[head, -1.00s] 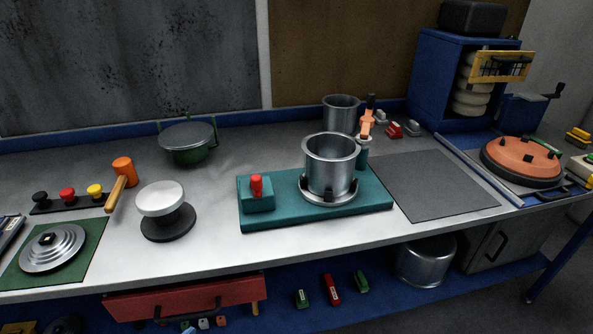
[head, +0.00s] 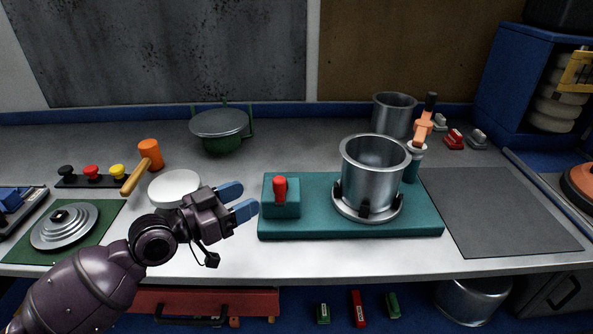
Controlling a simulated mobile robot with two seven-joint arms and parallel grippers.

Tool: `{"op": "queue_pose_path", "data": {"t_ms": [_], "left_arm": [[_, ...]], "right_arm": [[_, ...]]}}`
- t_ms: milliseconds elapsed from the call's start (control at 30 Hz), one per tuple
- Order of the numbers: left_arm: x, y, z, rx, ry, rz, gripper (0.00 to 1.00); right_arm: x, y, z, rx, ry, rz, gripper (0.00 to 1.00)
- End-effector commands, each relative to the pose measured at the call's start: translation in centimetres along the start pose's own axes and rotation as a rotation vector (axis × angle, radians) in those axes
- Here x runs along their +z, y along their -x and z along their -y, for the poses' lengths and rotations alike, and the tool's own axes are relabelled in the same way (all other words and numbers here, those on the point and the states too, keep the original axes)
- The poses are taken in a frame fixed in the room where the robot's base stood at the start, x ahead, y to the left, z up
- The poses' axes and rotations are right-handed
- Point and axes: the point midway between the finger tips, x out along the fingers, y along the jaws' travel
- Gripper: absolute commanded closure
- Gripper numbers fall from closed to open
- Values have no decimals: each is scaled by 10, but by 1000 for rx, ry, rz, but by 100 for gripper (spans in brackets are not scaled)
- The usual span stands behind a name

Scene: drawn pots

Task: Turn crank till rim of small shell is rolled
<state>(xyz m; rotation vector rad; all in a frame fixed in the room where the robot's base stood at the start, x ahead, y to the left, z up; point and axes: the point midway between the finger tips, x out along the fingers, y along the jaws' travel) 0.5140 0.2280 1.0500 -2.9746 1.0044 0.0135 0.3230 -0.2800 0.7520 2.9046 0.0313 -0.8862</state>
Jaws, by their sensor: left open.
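A grey metal shell (head: 374,172) stands upright in a round chuck (head: 367,207) with dark jaws on the teal machine base (head: 408,218). A red upright handle (head: 280,187) sits on the small teal block at the base's left end. An orange arm with a black grip (head: 424,132) rises from a teal post behind the shell's right side. I cannot tell which of these two is the crank. My left gripper (head: 242,200) is open and empty, its blue fingers pointing right, left of the red handle and apart from it.
A second metal shell (head: 394,113) stands behind. A white-topped stand (head: 174,187) is partly hidden by my gripper. An orange mallet (head: 149,155), green lidded pot (head: 221,130) and stepped disc (head: 65,226) lie left. A bare grey mat (head: 500,211) lies right.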

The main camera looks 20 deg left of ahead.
Motion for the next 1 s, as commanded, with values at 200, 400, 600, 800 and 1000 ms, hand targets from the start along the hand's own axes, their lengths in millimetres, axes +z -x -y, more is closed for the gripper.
{"op": "queue_pose_path", "data": {"t_ms": [200,400,600,800,1000], "left_arm": [[-6,-9,0,13,1,-8,46],[-8,-34,-1,13,0,-11,46],[-7,-68,-1,12,2,-10,46],[-6,-95,-1,11,1,-7,46],[-5,-108,-2,11,0,-6,46]], "right_arm": [[2,2,5,-1,-15,4,56],[6,8,7,0,-26,15,56],[6,9,4,2,-22,20,56],[0,9,3,2,-17,11,56],[-9,7,2,1,-13,-6,56]]}}
